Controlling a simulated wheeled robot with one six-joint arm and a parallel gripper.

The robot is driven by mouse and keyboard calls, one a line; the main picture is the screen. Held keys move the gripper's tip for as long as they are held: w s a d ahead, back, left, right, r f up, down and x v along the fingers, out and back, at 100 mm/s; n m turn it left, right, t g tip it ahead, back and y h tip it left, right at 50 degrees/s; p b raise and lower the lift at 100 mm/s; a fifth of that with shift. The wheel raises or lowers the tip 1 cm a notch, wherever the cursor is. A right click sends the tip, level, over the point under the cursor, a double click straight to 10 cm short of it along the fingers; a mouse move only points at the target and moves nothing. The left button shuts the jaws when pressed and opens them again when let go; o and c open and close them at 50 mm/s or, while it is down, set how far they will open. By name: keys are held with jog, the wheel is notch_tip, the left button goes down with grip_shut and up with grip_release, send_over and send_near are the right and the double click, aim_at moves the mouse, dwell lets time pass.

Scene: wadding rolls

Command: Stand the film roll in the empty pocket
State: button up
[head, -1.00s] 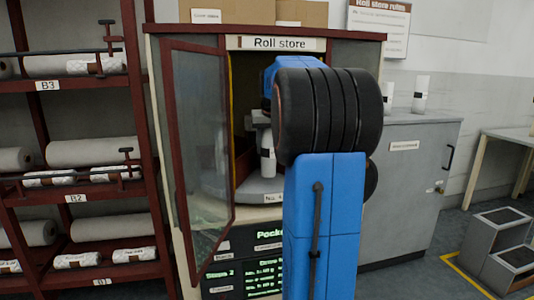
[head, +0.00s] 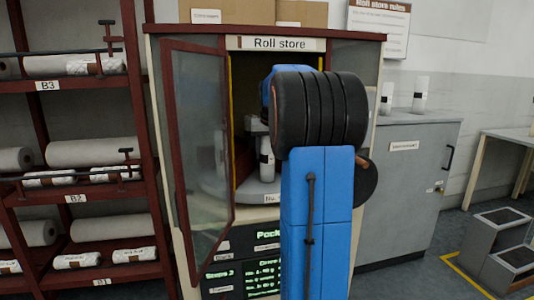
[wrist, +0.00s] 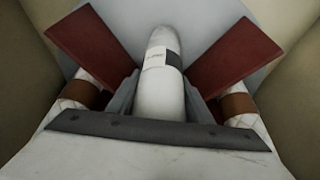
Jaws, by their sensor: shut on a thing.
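The film roll, a white cylinder with a dark band and a small label, shows in the wrist view (wrist: 158,88) between my gripper's grey fingers. My gripper (wrist: 163,100) is shut on it. In the head view the film roll (head: 266,160) hangs about upright below my gripper (head: 262,135), inside the roll store. The pocket (wrist: 205,35) around it lies between two dark red dividers (wrist: 95,40). I cannot tell whether the roll's end touches the grey platform (head: 215,189).
Brown-banded rolls (wrist: 75,92) and (wrist: 240,108) stand in the side pockets. The roll store's glazed door (head: 198,150) is open at the left of the opening. A shelf rack (head: 70,190) stands left, and a grey cabinet (head: 415,190) stands right. My own arm hides much of the opening.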

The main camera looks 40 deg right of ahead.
jog(key=o, duration=1.3)
jog(key=shift+f, duration=0.15)
jog(key=v, duration=0.7)
jog(key=shift+r, duration=0.4)
jog(key=shift+s, duration=0.1)
